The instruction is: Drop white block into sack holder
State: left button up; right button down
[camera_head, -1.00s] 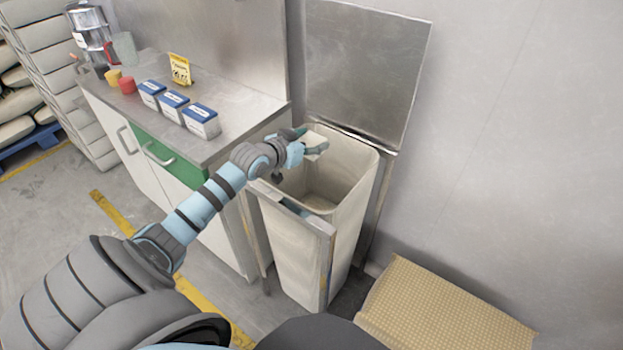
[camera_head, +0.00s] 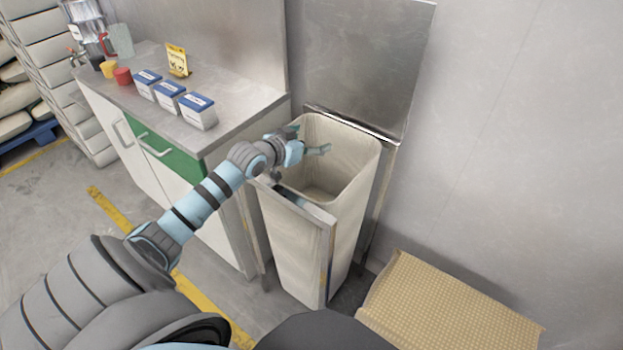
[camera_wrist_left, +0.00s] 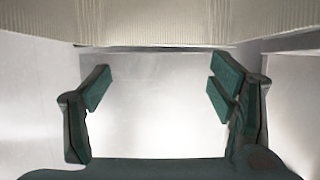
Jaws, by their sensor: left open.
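The sack holder (camera_head: 333,228) is a metal frame with an open, pale sack (camera_head: 352,202) hanging in it, right of the counter. My left gripper (camera_head: 311,138) is over the sack's mouth with its fingers spread and nothing seen between them. In the left wrist view the open fingers (camera_wrist_left: 160,92) are apart, with a bright pale surface behind them and ribbed pale fabric above. I cannot make out the white block in either view now; the near part of the sack's inside is hidden by the rim and my arm. My right gripper is not in view.
An upright metal panel (camera_head: 365,65) stands behind the sack. A beige textured slab (camera_head: 450,310) lies at lower right.

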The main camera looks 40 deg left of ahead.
pick_arm(q)
jog(key=v, duration=0.7)
jog(key=shift+s, duration=0.15)
